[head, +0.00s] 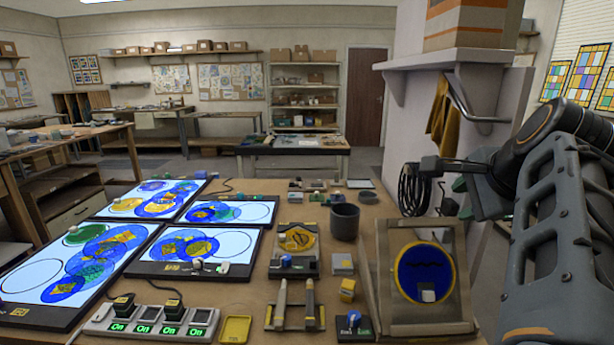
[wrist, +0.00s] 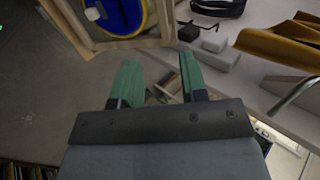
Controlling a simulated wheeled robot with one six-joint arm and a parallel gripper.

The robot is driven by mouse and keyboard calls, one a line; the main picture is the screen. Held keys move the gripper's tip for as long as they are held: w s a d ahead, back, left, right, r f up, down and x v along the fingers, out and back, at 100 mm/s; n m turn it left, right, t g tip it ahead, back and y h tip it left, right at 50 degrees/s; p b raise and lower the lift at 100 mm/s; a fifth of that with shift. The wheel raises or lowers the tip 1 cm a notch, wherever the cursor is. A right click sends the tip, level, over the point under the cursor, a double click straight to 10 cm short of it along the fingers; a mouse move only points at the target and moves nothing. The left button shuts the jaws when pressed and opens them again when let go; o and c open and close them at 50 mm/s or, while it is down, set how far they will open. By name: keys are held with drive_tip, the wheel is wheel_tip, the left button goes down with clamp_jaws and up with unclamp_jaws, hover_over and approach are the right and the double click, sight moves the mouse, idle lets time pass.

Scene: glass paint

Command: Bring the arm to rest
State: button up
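My arm (head: 560,200) fills the right side of the head view, raised beside the workbench. My gripper (wrist: 158,72) shows in the wrist view with its two green fingers spread apart. Nothing is between the fingers. In the wrist view a wooden frame with a blue disc (wrist: 122,14) is beyond the left finger, apart from it. In the head view that blue disc (head: 423,262) stands tilted in the frame at the bench's right. In the head view I cannot make out the fingers clearly.
The bench (head: 235,291) carries light panels with painted discs (head: 201,243), a switch strip (head: 150,323), a dark cup (head: 345,221) and small blocks. A pillar with a shelf (head: 455,58) and a hanging yellow cloth (head: 444,118) stand close to my arm.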

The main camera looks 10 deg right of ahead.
wheel_tip(320, 180, down, 12)
drive_tip(key=w+a+n+g+p, duration=0.1)
drive_tip(key=a+n+g+p, duration=0.15)
drive_tip(key=n, duration=0.65)
drive_tip(key=s+a+f+n+g+y+p, duration=0.1)
drive_tip(key=a+f+n+p, duration=0.2)
drive_tip(key=a+n, duration=0.3)
drive_tip(key=s+a+f+n+g+y+p, duration=0.1)
drive_tip(key=a+f+n+p, duration=0.2)
drive_tip(key=a, duration=0.8)
wheel_tip(320, 180, down, 2)
drive_tip(key=n, duration=0.3)
drive_tip(key=shift+g+p, duration=0.35)
drive_tip(key=shift+a+f, duration=0.1)
drive_tip(key=shift+a, duration=0.15)
